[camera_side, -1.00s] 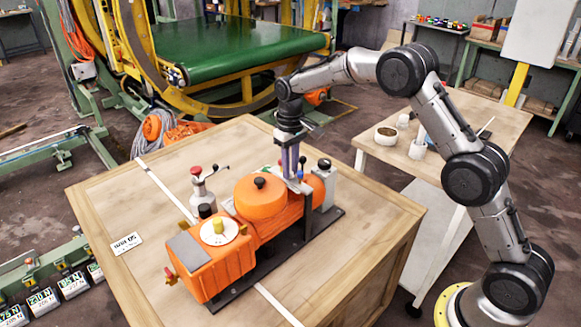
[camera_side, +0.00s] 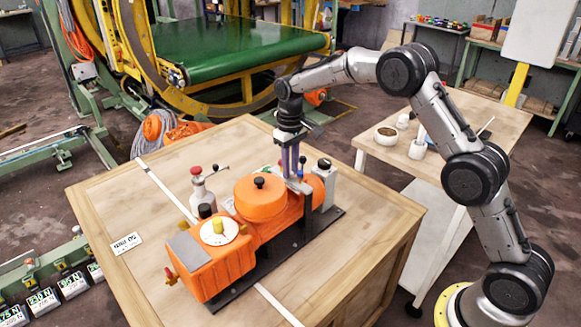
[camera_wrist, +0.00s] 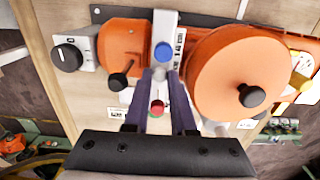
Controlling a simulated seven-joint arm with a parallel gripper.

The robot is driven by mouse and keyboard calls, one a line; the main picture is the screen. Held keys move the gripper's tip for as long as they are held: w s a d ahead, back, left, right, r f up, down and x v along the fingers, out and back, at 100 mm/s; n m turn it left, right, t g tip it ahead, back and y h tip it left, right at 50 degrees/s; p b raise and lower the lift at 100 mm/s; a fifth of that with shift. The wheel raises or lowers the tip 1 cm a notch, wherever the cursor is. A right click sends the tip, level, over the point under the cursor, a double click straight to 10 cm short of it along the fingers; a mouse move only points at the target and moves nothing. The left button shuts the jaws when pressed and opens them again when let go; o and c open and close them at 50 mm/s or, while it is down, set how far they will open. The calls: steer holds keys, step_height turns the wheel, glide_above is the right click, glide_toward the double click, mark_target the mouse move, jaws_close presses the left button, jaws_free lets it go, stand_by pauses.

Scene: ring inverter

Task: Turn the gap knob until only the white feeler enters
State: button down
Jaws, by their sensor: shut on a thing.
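The orange machine (camera_side: 222,270) stands on the wooden bench. My gripper (camera_side: 293,178) points down at the grey upright section beside its large orange drum (camera_side: 262,196). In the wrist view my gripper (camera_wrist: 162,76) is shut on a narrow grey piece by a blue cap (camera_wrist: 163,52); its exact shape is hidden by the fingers. A black knob with a white pointer mark (camera_wrist: 67,57) sits on a grey box left of the fingers; it also shows in the side view (camera_side: 324,163). It may be the gap knob. I cannot identify the white feeler.
A small red cap (camera_wrist: 157,108) shows between the fingers. A black lever knob (camera_wrist: 119,80) is close to their left. The bench front right (camera_side: 370,235) is clear.

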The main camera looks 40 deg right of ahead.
stand_by(0.4)
steer(key=shift+r, duration=1.4)
steer(key=c, duration=1)
jaws_free()
step_height(320, 180, up, 14)
steer(key=shift+f, duration=0.1)
